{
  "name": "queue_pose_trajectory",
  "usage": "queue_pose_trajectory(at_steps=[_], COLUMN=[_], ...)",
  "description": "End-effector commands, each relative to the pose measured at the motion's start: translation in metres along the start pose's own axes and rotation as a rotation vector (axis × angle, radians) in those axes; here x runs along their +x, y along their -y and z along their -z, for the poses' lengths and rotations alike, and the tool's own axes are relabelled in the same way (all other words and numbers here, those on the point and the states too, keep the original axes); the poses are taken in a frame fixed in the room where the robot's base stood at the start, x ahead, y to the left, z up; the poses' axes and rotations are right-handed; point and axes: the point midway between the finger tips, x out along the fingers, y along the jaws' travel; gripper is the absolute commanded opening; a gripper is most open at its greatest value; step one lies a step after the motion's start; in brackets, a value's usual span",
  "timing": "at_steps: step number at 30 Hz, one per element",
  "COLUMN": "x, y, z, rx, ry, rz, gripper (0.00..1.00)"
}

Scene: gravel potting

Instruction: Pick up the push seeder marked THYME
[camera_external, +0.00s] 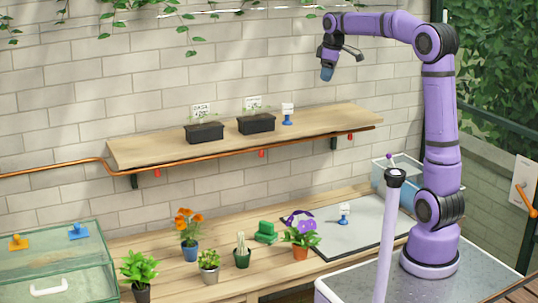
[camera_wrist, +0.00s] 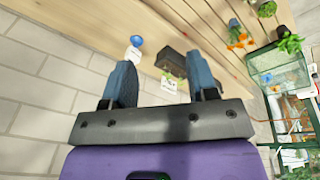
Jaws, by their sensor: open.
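A small blue push seeder with a white tag (camera_external: 287,115) stands upright at the right part of the wooden shelf. It also shows in the wrist view (camera_wrist: 137,41), beyond the left finger. A similar blue-and-white seeder (camera_external: 344,214) stands on the grey mat on the bench. The writing on both tags is too small to read, so I cannot tell which is THYME. My gripper (camera_external: 327,73) is high above the shelf, up and to the right of the shelf seeder. In the wrist view its blue fingers (camera_wrist: 161,82) are apart, with nothing held.
Two black planters (camera_external: 204,133) (camera_external: 256,123) with labels stand left of the shelf seeder. Potted plants (camera_external: 189,255) and a green block (camera_external: 265,233) line the bench below. A glass case (camera_external: 62,270) stands at left. The shelf's right end (camera_external: 345,118) is clear.

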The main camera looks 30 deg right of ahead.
Motion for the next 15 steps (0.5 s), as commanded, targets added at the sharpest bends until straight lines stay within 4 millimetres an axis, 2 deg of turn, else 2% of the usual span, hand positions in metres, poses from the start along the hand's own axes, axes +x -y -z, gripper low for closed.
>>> queue_pose_trajectory(at_steps=[1, 6, 15], x=[0.008, 0.033, 0.090], y=[-0.011, -0.044, -0.093], z=[0.015, 0.056, 0.114], rx=[-0.037, -0.176, -0.399], ry=[0.004, 0.010, -0.003], rz=[0.016, 0.068, 0.161], gripper=[0.53, 0.53, 0.53])
